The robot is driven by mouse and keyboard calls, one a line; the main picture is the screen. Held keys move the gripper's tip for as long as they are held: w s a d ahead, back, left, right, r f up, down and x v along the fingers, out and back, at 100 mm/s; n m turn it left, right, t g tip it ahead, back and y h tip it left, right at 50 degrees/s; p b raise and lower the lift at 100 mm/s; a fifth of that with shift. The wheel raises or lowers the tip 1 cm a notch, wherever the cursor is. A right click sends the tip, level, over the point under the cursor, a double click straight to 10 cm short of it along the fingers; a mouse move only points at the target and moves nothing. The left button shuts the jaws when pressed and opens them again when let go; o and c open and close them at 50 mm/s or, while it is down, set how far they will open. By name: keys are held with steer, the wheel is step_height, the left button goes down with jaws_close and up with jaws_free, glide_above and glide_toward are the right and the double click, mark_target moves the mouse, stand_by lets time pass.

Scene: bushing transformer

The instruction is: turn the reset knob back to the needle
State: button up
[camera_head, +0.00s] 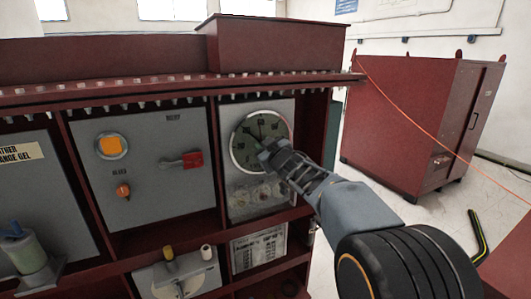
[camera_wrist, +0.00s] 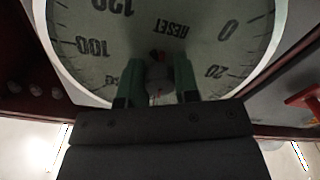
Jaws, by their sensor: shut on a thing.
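My gripper (camera_head: 268,152) reaches in from the lower right to the middle of the dial. In the wrist view its two green fingers are shut on the grey reset knob (camera_wrist: 158,78) at the dial's centre. Small red parts show just beyond the knob; I cannot tell whether they are the needle. The fingers hide part of the lower dial.
Below are small round fittings and a label plate (camera_head: 259,248). A red cabinet (camera_head: 410,120) stands at right behind an orange cable (camera_head: 440,135).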

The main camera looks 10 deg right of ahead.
steer(key=n+b, duration=0.2)
steer(key=n, duration=0.2)
steer(key=shift+f, duration=0.1)
steer(key=shift+n+b, duration=0.5)
steer(key=shift+n, duration=1)
steer(key=o, duration=0.9)
steer(key=s+d, duration=0.1)
steer(key=s, duration=0.3)
steer(key=s+d, duration=0.1)
steer(key=s, duration=0.8)
steer(key=shift+s+d, duration=0.3)
steer(key=shift+d, duration=0.1)
